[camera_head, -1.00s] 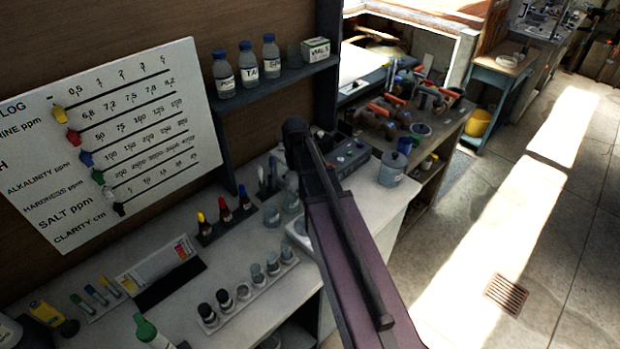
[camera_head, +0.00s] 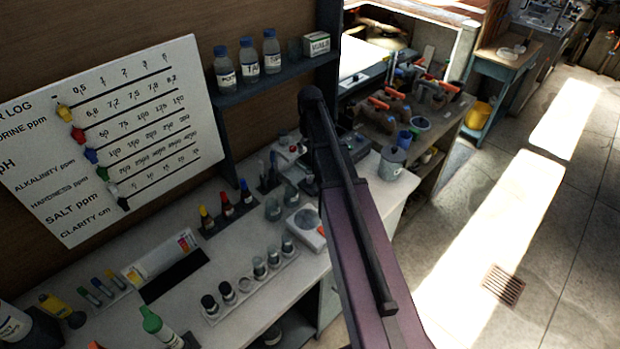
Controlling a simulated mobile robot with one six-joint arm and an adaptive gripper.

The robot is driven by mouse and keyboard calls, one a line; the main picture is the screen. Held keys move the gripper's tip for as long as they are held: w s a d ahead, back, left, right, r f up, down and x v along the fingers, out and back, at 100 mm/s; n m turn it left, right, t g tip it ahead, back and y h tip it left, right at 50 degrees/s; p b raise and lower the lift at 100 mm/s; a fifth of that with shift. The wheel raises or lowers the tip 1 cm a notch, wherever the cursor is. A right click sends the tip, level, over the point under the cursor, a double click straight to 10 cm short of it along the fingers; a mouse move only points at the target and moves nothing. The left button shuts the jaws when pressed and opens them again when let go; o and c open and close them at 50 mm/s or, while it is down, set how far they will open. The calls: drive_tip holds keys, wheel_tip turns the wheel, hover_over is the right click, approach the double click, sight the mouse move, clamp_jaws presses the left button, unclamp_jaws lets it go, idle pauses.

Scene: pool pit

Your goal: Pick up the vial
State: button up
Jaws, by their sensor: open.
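Several small vials stand in a white rack (camera_head: 232,306) on the bench. Two near-left ones, a front vial (camera_head: 209,304) and the one beside it (camera_head: 227,292), have dark caps. The others, such as a clear vial (camera_head: 273,257), look like glass. I cannot tell which one is the task's vial. My purple arm link rises to the right of the rack, with its dark upper end over the back of the bench. My gripper's fingers do not show, and no vial is seen held.
Dropper bottles (camera_head: 227,206) and a white scale (camera_head: 305,229) stand behind the rack. A green-capped bottle (camera_head: 158,326) is at front left. A shelf (camera_head: 275,82) holds labelled bottles. Open floor (camera_head: 560,260) lies right of the bench.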

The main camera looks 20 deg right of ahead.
sight(310, 175)
drive_tip(key=shift+f+b, duration=3.85)
drive_tip(key=shift+f, duration=0.2)
drive_tip(key=shift+s+a+f+b, duration=0.15)
drive_tip(key=shift+f+b, duration=2.45)
drive_tip(key=shift+c, duration=0.2)
drive_tip(key=c, duration=1.1)
